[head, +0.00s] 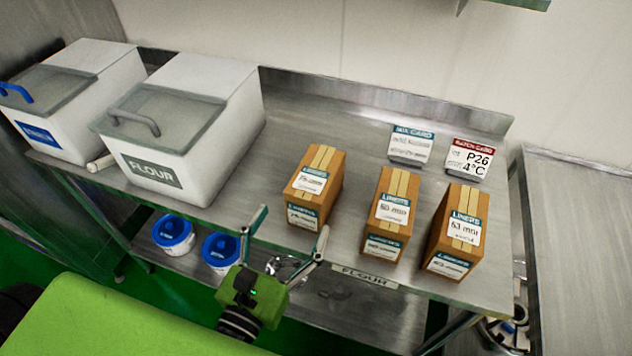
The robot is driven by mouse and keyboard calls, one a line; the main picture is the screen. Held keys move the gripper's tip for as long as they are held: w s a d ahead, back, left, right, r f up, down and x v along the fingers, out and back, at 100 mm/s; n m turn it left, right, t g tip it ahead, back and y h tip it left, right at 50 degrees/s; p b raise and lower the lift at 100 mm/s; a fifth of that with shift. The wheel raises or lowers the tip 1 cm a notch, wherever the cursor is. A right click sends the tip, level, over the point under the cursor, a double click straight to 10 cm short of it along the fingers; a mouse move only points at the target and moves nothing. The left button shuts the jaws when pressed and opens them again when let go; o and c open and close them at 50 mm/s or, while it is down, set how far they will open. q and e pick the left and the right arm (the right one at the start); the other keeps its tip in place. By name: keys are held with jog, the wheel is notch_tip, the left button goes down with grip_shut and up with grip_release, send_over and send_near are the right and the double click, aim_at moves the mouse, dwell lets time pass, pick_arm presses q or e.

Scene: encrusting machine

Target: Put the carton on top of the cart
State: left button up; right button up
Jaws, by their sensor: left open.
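Three brown cartons with white and teal "LINERS" labels stand upright on the steel table (270,185): a left carton (332,185), a middle carton (411,190) and a right carton (436,232). I cannot tell which one the task means. My left gripper (291,224) is open and empty, its two fingers spread at the table's front edge, just in front of the left carton and apart from it as far as I can see. I cannot make out a cart for certain. My right gripper is out of view.
A flour bin (225,125) and another lidded bin (115,80) fill the table's left end. Two label cards (410,145) (466,160) stand behind the cartons. Blue-lidded tubs (173,232) sit on the lower shelf. Another steel surface (580,230) is at the right.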

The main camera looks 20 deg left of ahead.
pick_arm(q)
jog(key=shift+w+r, duration=0.1)
jog(key=shift+w, duration=0.2)
jog(key=p, duration=0.4)
send_near(316, 171)
jog(key=w, duration=0.4)
jog(key=shift+d+f, duration=0.25)
jog(key=shift+f, duration=0.05)
jog(key=shift+w+f, duration=0.1)
jog(key=shift+w, duration=0.35)
jog(key=w+p, duration=0.2)
jog(key=w, duration=0.2)
jog(key=shift+w, duration=0.4)
jog(key=shift+w+d, duration=0.1)
jog(key=shift+w, duration=0.15)
jog(key=shift+c, duration=0.2)
